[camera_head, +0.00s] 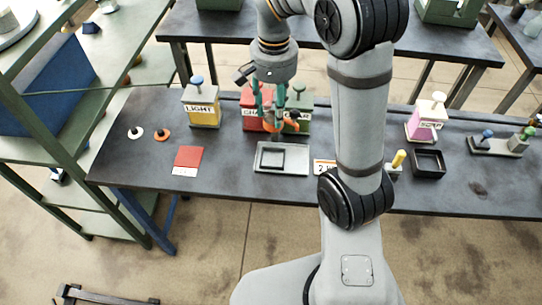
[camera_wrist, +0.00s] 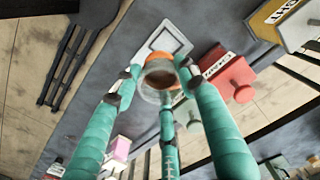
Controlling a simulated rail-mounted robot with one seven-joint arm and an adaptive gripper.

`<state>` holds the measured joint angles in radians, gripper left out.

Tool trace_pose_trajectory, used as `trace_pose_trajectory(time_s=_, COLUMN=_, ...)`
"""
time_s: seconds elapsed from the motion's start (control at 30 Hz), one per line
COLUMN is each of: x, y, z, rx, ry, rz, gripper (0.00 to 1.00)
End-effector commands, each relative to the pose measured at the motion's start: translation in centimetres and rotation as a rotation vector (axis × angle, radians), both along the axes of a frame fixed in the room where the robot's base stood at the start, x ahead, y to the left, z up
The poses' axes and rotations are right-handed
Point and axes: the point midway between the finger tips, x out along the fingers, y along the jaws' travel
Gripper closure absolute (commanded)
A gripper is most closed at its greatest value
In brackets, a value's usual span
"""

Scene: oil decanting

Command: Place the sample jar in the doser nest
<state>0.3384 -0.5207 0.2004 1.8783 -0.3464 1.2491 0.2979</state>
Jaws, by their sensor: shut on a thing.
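The sample jar (camera_wrist: 158,82) is a small clear round vessel with an orange band and amber-brown contents. My gripper (camera_wrist: 160,88) has its teal fingers shut around it. In the head view, my gripper (camera_head: 279,126) hangs over the back of the dark bench, in front of the red and green canisters. The pale grey plate with a dark square frame (camera_head: 299,158) sits just in front of and below it; I cannot tell for sure whether this is the doser nest. The plate also shows beyond the jar in the wrist view (camera_wrist: 181,33). The jar appears above the bench, apart from the plate.
A yellow canister (camera_head: 203,112), a red canister (camera_head: 252,112) and a green canister (camera_head: 300,115) line the back edge. A red mat (camera_head: 189,157) lies left, a black tray (camera_head: 429,165) and a pink container (camera_head: 423,125) right. The bench between mat and plate is clear.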

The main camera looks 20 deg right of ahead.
Motion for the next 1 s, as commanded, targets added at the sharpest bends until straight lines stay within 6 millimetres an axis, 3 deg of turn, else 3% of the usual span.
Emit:
trace_pose_trajectory(time_s=0.1, x=1.3, y=-0.2, z=-0.1, rx=0.000, ry=0.001, rz=-0.054, gripper=0.89)
trace_pose_trajectory(time_s=0.27, x=1.9, y=-0.4, z=-1.3, rx=0.001, ry=0.004, rz=-0.083, gripper=0.89)
trace_pose_trajectory(time_s=0.7, x=1.8, y=-0.5, z=-12.1, rx=0.000, ry=0.007, rz=-0.086, gripper=0.89)
trace_pose_trajectory(time_s=1.0, x=1.9, y=-0.5, z=-15.2, rx=0.000, ry=0.005, rz=-0.086, gripper=0.89)
